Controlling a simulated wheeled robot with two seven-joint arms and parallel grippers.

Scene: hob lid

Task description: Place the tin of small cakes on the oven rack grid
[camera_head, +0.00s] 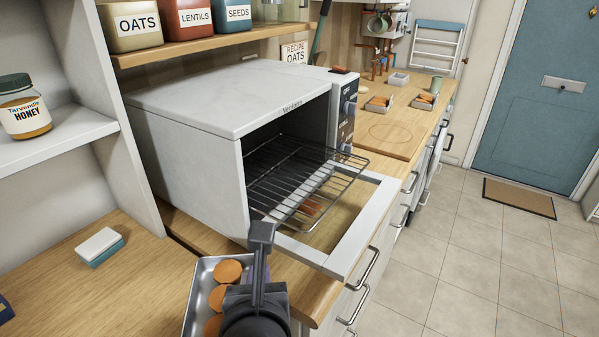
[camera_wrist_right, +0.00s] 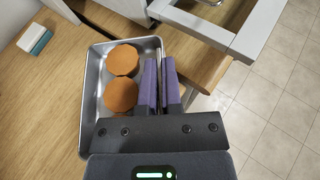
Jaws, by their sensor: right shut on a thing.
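The tin of small cakes (camera_head: 204,270) is a shallow metal tray with several round orange-brown cakes, at the bottom of the head view. It also shows in the right wrist view (camera_wrist_right: 92,90). My right gripper (camera_head: 262,250) is shut on the tin's right side; its purple fingers (camera_wrist_right: 160,75) stand close together there and hide part of the tin. The oven rack grid (camera_head: 290,178) sticks out of the open oven, above the lowered door, and looks empty. The tin is in front of the rack and apart from it. My left gripper is not in view.
The white oven (camera_head: 200,150) stands on the wooden counter. Its lowered door (camera_head: 352,225) has a glass pane and juts past the counter edge. A sponge (camera_head: 98,245) lies at left. A shelf with a honey jar (camera_head: 25,107) is above. Small trays (camera_head: 378,104) stand farther back.

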